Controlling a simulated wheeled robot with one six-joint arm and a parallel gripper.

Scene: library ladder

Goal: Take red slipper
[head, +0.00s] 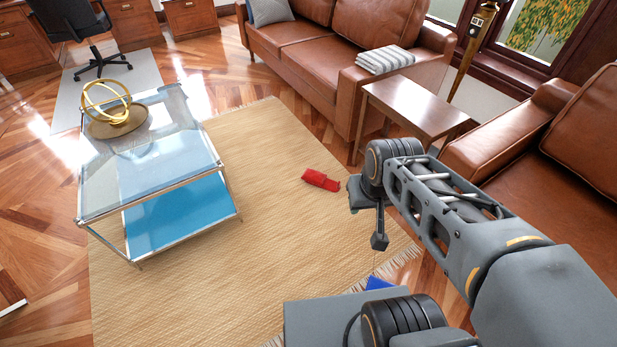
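A red slipper (321,180) lies on the tan woven rug, near the rug's right side. It is small in the head view, and its whole outline shows. My arm reaches in from the lower right. My gripper (378,241) hangs down at the arm's far end, to the right of and lower in the picture than the slipper, apart from it. Its fingers are too small and edge-on to tell whether they are open or shut. Nothing visible hangs from it.
A glass coffee table (150,150) with a gold ring ornament (107,103) stands left on the rug (200,290). A wooden side table (415,105), leather sofa (320,60) and armchair (545,150) stand behind and right. A blue item (378,283) is partly hidden. Mid-rug is clear.

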